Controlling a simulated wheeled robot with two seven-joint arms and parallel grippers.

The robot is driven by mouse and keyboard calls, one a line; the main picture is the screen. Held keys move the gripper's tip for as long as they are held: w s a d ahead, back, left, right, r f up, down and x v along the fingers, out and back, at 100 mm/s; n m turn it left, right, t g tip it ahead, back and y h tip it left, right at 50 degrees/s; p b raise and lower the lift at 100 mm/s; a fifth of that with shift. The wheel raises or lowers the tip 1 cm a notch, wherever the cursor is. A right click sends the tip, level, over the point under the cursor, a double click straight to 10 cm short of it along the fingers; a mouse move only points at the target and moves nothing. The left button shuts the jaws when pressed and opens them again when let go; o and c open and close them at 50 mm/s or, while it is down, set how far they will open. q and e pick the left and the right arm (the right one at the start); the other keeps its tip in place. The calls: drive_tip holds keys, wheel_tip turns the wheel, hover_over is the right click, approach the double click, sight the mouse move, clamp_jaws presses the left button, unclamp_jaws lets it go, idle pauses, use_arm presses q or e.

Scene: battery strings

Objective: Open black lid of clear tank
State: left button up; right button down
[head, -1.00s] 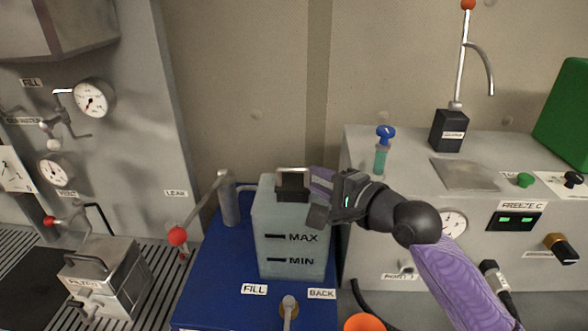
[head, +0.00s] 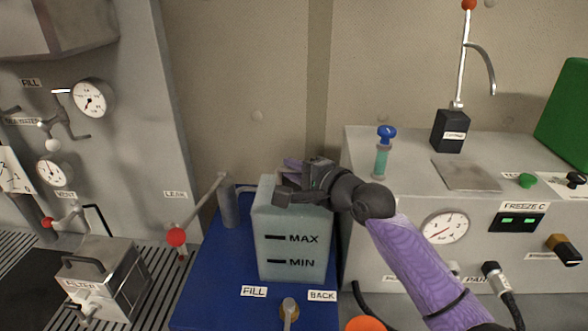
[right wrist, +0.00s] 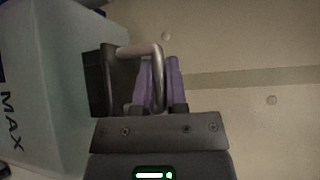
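The clear tank (head: 291,250), pale and marked MAX and MIN, stands on a blue base and fills the left of the right wrist view (right wrist: 40,70). Its black lid (right wrist: 97,82) sits on top and looks closed. A silver bar handle (right wrist: 157,75) stands out from the lid. My right gripper (right wrist: 160,85) has its purple fingers on both sides of the handle bar, close together, and looks shut on it. In the head view my right gripper (head: 300,180) is over the tank top and hides most of the lid. My left gripper is not in view.
A red-knobbed lever (head: 177,237) stands left of the tank. A grey cabinet (head: 390,230) with a blue-topped valve (head: 385,135) is close on the right. A filter box (head: 100,280) is at lower left. An orange object (head: 365,323) is at the bottom edge.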

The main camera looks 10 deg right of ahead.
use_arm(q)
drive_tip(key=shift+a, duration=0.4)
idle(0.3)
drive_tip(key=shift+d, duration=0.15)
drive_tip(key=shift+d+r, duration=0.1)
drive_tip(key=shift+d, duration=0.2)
use_arm(e)
drive_tip(key=shift+r+p, duration=0.25)
drive_tip(key=shift+p, duration=0.35)
drive_tip(key=w+r+m+g+p, duration=0.1)
drive_tip(key=p, duration=0.3)
drive_tip(key=m+g+p, duration=0.1)
drive_tip(key=p, duration=0.2)
drive_tip(key=shift+w+d+r+g+h+p, duration=0.2)
drive_tip(key=shift+w+r+g+h+p, duration=0.15)
drive_tip(key=shift+g+h, duration=0.05)
drive_tip(key=shift+w+m+g+p, duration=0.35)
drive_tip(key=shift+m+g+p, duration=0.05)
drive_tip(key=shift+g+p, duration=0.15)
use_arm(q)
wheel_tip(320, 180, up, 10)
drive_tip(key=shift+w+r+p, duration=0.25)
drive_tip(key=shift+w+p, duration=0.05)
use_arm(e)
drive_tip(key=shift+w+d+m+g, duration=0.15)
drive_tip(key=shift+w+m+g, duration=0.25)
drive_tip(key=shift+g, duration=0.25)
